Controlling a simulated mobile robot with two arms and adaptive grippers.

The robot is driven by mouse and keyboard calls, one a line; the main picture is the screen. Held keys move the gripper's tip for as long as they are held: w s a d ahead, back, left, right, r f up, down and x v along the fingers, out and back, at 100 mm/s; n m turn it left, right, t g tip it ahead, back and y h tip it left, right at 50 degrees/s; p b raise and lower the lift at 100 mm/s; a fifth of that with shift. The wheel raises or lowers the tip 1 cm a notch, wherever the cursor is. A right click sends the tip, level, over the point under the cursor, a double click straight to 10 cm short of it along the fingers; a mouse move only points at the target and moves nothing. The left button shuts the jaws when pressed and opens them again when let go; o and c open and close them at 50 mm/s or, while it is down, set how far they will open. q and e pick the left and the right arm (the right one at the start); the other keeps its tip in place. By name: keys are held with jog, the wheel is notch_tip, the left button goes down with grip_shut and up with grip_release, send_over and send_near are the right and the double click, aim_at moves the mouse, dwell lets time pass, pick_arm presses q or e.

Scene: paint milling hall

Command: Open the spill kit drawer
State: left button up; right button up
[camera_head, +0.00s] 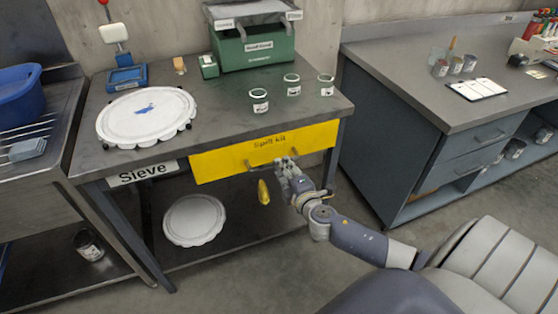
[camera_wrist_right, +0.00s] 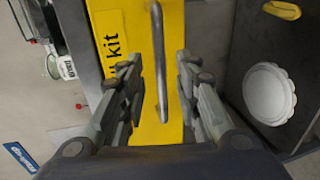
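My right gripper (camera_head: 285,162) is at the drawer front, by the handle. In the right wrist view my right gripper (camera_wrist_right: 162,88) is open, with one finger on each side of the handle and gaps visible. Whether the handle is fully between the pads in depth is hard to tell. My left gripper is not in view.
A yellow object (camera_head: 263,192) is just below the drawer, left of my right gripper. The table (camera_head: 215,95) holds a white sieve disc (camera_head: 147,117), small jars and a green box (camera_head: 250,47). A grey-blue cabinet (camera_head: 380,135) stands to the right, with floor between.

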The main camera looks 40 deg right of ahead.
jog(key=x, duration=0.5)
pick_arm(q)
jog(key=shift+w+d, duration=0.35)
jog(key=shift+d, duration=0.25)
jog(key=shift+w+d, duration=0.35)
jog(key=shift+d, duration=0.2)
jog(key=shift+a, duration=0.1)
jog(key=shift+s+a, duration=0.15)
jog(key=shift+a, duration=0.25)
pick_arm(e)
grip_shut()
